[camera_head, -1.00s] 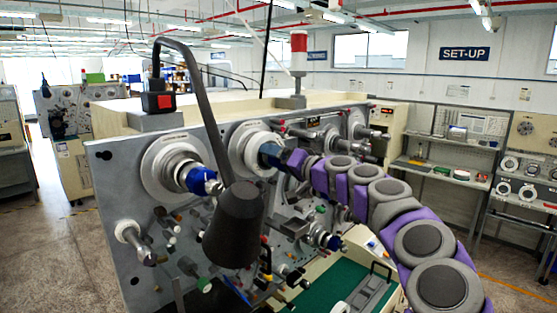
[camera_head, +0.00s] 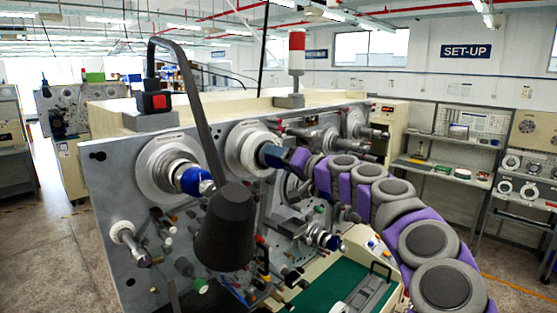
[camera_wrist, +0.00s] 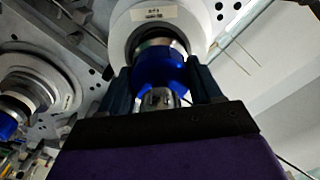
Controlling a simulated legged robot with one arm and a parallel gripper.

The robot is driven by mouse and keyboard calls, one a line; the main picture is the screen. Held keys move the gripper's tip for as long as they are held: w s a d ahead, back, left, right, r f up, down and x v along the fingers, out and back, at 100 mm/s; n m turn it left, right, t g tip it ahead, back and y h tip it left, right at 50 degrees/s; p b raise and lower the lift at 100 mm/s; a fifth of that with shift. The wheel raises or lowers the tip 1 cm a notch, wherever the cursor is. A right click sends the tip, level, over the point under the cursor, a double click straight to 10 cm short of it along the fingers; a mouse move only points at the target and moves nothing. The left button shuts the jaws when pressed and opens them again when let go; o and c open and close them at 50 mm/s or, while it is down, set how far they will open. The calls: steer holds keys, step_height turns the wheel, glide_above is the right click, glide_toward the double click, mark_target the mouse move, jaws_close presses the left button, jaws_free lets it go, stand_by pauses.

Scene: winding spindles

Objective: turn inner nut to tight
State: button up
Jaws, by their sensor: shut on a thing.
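Two spindles stick out of the grey machine's front panel. In the wrist view, a blue nut (camera_wrist: 158,66) sits on the right spindle, in front of its pale round flange (camera_wrist: 168,18). My gripper (camera_wrist: 160,84) has one dark finger on each side of this nut and is shut on it. The metal spindle end shows between the fingers. In the head view my gripper (camera_head: 273,156) reaches the right spindle from the right, and hides most of the held nut. The other blue nut (camera_head: 193,181), on the left spindle, is free; it also shows in the wrist view (camera_wrist: 8,126).
A black lamp head (camera_head: 226,228) on a bent arm hangs in front of the panel, left of my arm. Several small knobs and rollers stick out below the spindles. A green-topped surface (camera_head: 335,285) lies below. A red and white beacon (camera_head: 297,52) stands on top.

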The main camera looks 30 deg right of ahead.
steer(key=shift+f, duration=0.1)
stand_by(0.8)
steer(key=o, duration=0.7)
steer(key=shift+o, duration=1.4)
steer(key=shift+s+d, duration=0.2)
steer(key=shift+s, duration=0.05)
steer(key=shift+o, duration=0.2)
steer(key=shift+w+d, duration=0.1)
steer(key=shift+w, duration=0.05)
steer(key=shift+s, duration=0.5)
steer(key=b+v, duration=0.3)
steer(key=v, duration=1.3)
steer(key=shift+d, duration=0.3)
steer(key=shift+s, duration=0.1)
